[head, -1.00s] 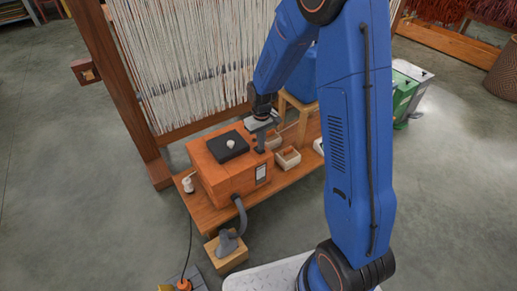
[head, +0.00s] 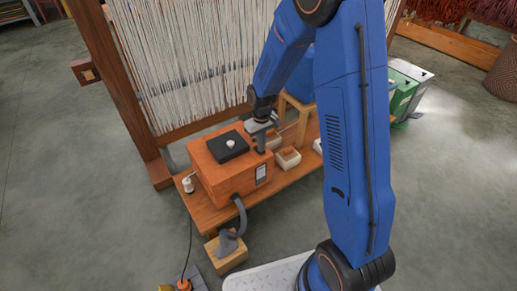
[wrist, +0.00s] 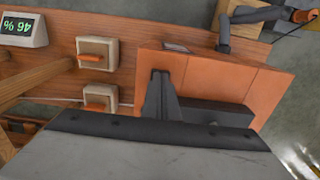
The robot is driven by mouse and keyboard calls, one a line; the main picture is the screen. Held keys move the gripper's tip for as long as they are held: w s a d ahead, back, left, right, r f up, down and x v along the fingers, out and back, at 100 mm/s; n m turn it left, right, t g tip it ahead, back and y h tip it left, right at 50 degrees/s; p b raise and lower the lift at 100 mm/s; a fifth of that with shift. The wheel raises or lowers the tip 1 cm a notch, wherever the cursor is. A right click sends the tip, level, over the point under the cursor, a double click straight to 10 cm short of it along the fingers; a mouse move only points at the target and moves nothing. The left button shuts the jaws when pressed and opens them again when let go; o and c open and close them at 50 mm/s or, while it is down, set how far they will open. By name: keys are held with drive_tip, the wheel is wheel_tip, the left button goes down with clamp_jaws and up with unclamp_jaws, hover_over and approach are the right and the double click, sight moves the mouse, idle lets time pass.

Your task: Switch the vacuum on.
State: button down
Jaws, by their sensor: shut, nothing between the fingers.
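An orange-brown box with a grey hose, which looks like the vacuum (head: 215,178), stands on a wooden bench. It also shows in the wrist view (wrist: 270,85). A black pad (head: 222,150) with a white knob (head: 230,143) lies on its top. A pale panel (head: 261,173) is on its side, seen edge-on in the wrist view (wrist: 176,47). Which part is the switch I cannot tell. My gripper (head: 261,148) is shut and empty, pointing down at the box's right back corner. In the wrist view its fingers (wrist: 161,76) overlap the box; contact is unclear.
Two small beige boxes (wrist: 97,53) (wrist: 100,98), each with an orange piece, sit beside it on the bench (head: 215,215). A strung loom (head: 180,60) stands behind. The hose ends at a wooden block (head: 228,256).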

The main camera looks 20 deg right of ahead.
wheel_tip(320, 180, up, 7)
idle(1.2)
drive_tip(key=shift+r, duration=0.1)
drive_tip(key=s+d+r+m+t, duration=0.2)
drive_tip(key=s+d+r, duration=0.2)
drive_tip(key=s+r, duration=1.2)
drive_tip(key=s+d+r+t, duration=0.1)
drive_tip(key=s+r, duration=0.2)
drive_tip(key=s, duration=0.5)
drive_tip(key=s+d+r+m+t, duration=0.1)
drive_tip(key=s+d+r, duration=0.1)
drive_tip(key=s, duration=0.7)
drive_tip(key=shift+s+r+m+t, duration=0.2)
drive_tip(key=shift+r+m+t, duration=0.15)
drive_tip(key=shift+r, duration=0.3)
